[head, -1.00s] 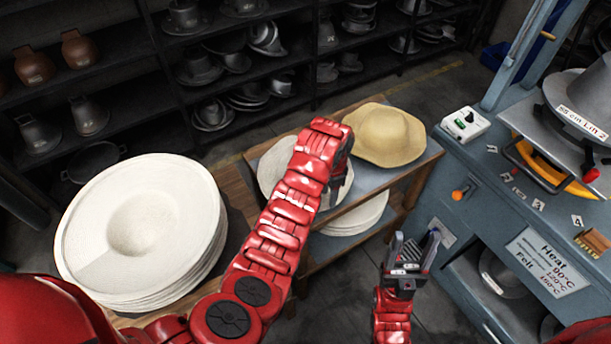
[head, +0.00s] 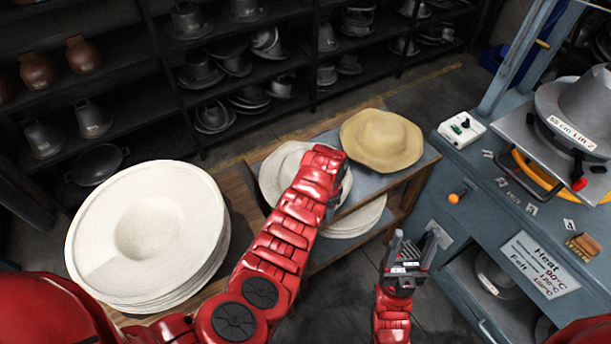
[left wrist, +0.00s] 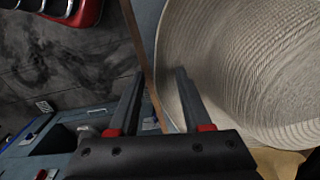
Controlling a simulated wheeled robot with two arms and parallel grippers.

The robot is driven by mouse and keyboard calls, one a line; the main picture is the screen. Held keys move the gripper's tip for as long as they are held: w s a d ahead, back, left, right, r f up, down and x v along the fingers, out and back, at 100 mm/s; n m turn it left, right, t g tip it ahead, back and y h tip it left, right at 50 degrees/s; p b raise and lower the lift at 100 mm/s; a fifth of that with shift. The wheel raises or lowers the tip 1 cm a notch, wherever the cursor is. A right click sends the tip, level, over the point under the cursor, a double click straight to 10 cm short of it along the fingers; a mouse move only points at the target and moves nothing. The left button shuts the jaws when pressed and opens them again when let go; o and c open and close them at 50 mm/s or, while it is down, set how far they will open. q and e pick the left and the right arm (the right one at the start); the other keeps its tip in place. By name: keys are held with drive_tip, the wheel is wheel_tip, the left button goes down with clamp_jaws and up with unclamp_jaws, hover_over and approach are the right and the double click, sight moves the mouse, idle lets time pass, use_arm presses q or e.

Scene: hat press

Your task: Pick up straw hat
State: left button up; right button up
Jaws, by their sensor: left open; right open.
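A pale woven hat (head: 275,172) lies on the small table, partly hidden by my left arm. In the left wrist view the hat (left wrist: 250,75) fills the right side, with its ribbed weave showing. A tan hat (head: 382,140) lies just behind it, and a strip of tan shows at the bottom right of the wrist view. My left gripper (head: 338,190) is open at the pale hat's right edge. In the wrist view the gripper (left wrist: 158,78) has the hat's edge between its fingers in the picture; contact cannot be told. My right gripper (head: 406,250) is open and empty.
A stack of large white hats (head: 150,235) stands at the left. More pale hats lie on the table's lower shelf (head: 355,218). The blue press (head: 475,215) stands at the right. Dark shelves (head: 120,100) with metal moulds line the back.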

use_arm(q)
clamp_jaws()
idle(1.3)
